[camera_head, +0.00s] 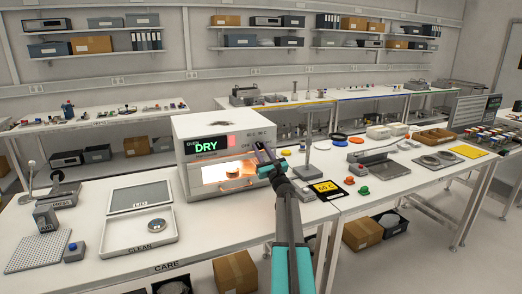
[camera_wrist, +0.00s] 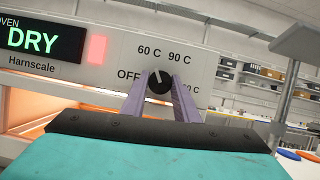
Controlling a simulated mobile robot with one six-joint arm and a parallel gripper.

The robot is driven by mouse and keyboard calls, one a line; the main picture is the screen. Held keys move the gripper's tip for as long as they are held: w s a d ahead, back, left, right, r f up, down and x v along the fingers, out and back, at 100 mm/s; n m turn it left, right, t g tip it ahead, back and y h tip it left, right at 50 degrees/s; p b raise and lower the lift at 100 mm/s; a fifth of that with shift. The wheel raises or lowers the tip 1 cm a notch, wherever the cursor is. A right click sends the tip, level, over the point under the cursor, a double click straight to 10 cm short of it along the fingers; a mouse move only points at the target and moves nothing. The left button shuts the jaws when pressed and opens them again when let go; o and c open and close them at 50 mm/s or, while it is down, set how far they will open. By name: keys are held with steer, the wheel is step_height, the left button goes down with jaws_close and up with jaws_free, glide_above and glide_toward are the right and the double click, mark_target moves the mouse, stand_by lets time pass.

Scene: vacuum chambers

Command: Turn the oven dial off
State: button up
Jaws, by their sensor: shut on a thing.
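The white oven (camera_head: 205,150) stands on the bench with a lit display reading DRY and a glowing window. Its black dial (camera_wrist: 160,83) shows in the wrist view, with labels OFF to its left, 60 C and 90 C above, and a partly covered label at its right. A pale mark shows on the dial's face; I cannot tell exactly which label it points to. My gripper (camera_wrist: 159,86) has its two purple fingers on either side of the dial, shut on it. In the head view my gripper (camera_head: 262,153) is at the oven's right front and hides the dial.
A tray marked CLEAN (camera_head: 140,236) with a round metal piece sits left of the oven, in front of a grey lid (camera_head: 140,196). A stand's post (camera_head: 308,140) rises close by.

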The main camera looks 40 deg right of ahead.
steer(key=shift+f+n+y+b, duration=0.15)
steer(key=shift+n+y+b, duration=0.15)
steer(key=shift+n+b, duration=0.3)
steer(key=n+y+b, duration=0.1)
steer(key=n+b, duration=0.1)
steer(key=b, duration=0.1)
steer(key=shift+d+f+n, duration=0.1)
steer(key=shift+n, duration=0.3)
steer(key=n+y+b, duration=0.2)
steer(key=n+b, duration=0.1)
steer(key=n, duration=0.1)
steer(key=shift+b, duration=0.3)
steer(key=n+y+b, duration=0.2)
steer(key=n+b, duration=0.1)
steer(key=n, duration=0.1)
steer(key=shift+d, duration=0.15)
steer(key=shift+s+r+n+g+y+b, duration=0.1)
steer(key=shift+n+g+y+b, duration=0.2)
steer(key=shift+n, duration=0.35)
steer(key=shift+w+r+n+g+y+b, duration=0.15)
steer(key=shift+n+y+b, duration=0.15)
steer(key=shift+n, duration=0.4)
steer(key=shift+s+r+n+g+y+b, duration=0.1)
steer(key=shift+s+n+g+y+b, duration=0.1)
steer(key=shift+n+b, duration=0.35)
steer(key=o, duration=1.1)
steer(key=shift+c, duration=0.2)
steer(key=shift+n, duration=0.3)
steer(key=shift+p, duration=0.4)
